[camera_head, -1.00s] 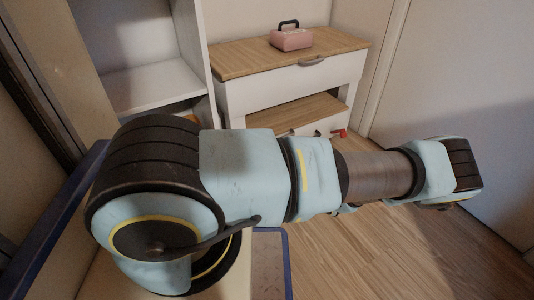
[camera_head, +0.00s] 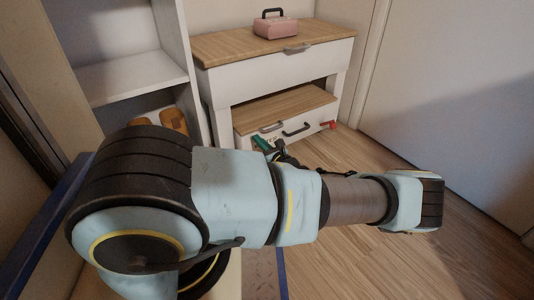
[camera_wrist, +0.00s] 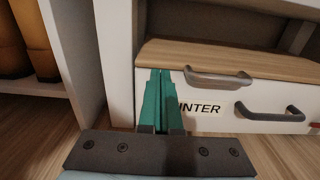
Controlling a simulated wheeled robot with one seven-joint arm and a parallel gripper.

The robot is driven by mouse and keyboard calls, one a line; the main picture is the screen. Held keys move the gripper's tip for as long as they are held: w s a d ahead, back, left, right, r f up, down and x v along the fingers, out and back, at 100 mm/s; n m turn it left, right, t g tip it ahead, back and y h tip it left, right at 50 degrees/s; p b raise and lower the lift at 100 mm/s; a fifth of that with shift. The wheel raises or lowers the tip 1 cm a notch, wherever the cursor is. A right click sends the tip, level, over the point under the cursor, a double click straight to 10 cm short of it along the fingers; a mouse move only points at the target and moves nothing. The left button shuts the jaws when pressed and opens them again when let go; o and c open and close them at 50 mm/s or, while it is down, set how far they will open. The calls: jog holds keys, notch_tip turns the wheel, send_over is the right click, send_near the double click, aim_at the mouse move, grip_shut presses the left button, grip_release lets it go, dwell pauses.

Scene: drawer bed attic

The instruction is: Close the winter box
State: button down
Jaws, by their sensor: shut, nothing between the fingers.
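The winter box (camera_head: 308,119) is the low white unit under the white cabinet, with a flat wooden top (camera_head: 285,105) and its front standing forward of the cabinet. In the wrist view, its white front (camera_wrist: 220,122) shows the letters "INTER"; my fingers hide the start of the word. A grey handle (camera_wrist: 218,80) sits at the top edge and a dark handle (camera_wrist: 270,114) sits on the front. My gripper (camera_wrist: 160,75) has green fingers shut together and empty, in front of the box's left end. It also shows in the head view (camera_head: 262,143), partly behind my arm. Contact is unclear.
The white cabinet (camera_head: 280,67) stands above the box, with a pink case (camera_head: 276,27) on its wooden top. A white shelf unit (camera_head: 135,78) with brown-orange items (camera_head: 172,119) is at left. A red object (camera_head: 331,125) is at the box's right end. The wooden floor at right is clear.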

aim_at(248, 130)
jog(key=b+x, duration=0.1)
jog(key=x, duration=0.1)
jog(key=shift+w+a+f, duration=0.1)
jog(key=shift+w+a, duration=0.1)
jog(key=shift+w, duration=0.2)
jog(key=shift+a, duration=0.1)
jog(key=shift+w+a+r+p, duration=0.15)
jog(key=shift+w+r+p, duration=0.15)
jog(key=shift+p, duration=0.2)
jog(key=p+x, duration=0.2)
jog(key=x, duration=0.1)
jog(key=shift+w+a+p, duration=0.2)
jog(key=shift+w+p, duration=0.05)
jog(key=shift+p, duration=0.1)
jog(key=shift+w+a+f, duration=0.15)
jog(key=shift+w, duration=0.3)
